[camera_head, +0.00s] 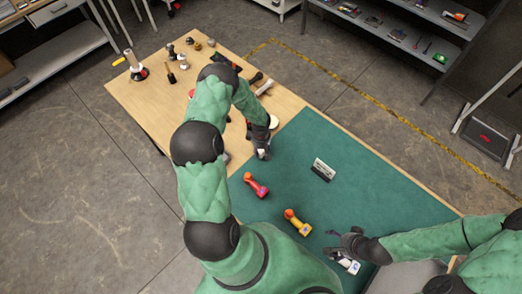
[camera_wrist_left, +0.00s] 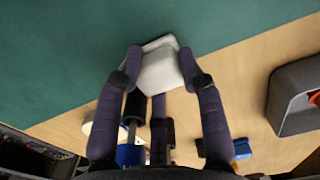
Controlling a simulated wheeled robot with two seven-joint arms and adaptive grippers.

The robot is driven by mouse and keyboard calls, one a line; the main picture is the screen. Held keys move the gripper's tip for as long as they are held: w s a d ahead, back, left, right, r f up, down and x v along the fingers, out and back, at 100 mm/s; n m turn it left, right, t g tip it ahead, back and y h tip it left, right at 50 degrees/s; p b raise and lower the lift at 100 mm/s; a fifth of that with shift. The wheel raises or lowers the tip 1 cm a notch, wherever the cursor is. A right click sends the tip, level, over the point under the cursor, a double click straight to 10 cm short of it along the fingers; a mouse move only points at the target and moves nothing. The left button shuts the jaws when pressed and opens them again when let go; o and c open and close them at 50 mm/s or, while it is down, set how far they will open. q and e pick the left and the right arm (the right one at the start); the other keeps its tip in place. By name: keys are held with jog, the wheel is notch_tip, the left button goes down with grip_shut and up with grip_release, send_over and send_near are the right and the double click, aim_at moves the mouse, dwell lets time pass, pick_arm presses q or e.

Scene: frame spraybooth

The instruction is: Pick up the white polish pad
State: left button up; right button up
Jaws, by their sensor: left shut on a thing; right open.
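In the left wrist view a white block-like pad (camera_wrist_left: 160,68) sits between the two fingers of my left gripper (camera_wrist_left: 162,70), which is shut on it. The pad is over the edge between green mat and wood. In the head view my left gripper (camera_head: 263,153) is at the mat's left edge, and the pad is hard to make out there. My right gripper (camera_head: 340,248) is open over the near part of the green mat (camera_head: 370,190), close to a white and blue object (camera_head: 350,265).
On the mat lie a red power tool (camera_head: 256,186), an orange power tool (camera_head: 297,222) and a small black-and-white holder (camera_head: 323,168). A grey tray (camera_wrist_left: 279,100) shows at right in the wrist view. Several tools crowd the bare wood (camera_head: 140,98). The mat's right part is clear.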

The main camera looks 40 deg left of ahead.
pick_arm(q)
jog(key=shift+r+p, duration=0.3)
jog(key=shift+r, duration=0.3)
notch_tip(320, 180, up, 2)
jog(key=shift+r+p, duration=0.2)
jog(key=shift+p, duration=0.3)
jog(key=s+r+b, duration=0.1)
jog(key=s+r, duration=0.8)
jog(key=s, duration=0.5)
jog(key=shift+a+r, duration=0.2)
jog(key=shift+a, duration=0.15)
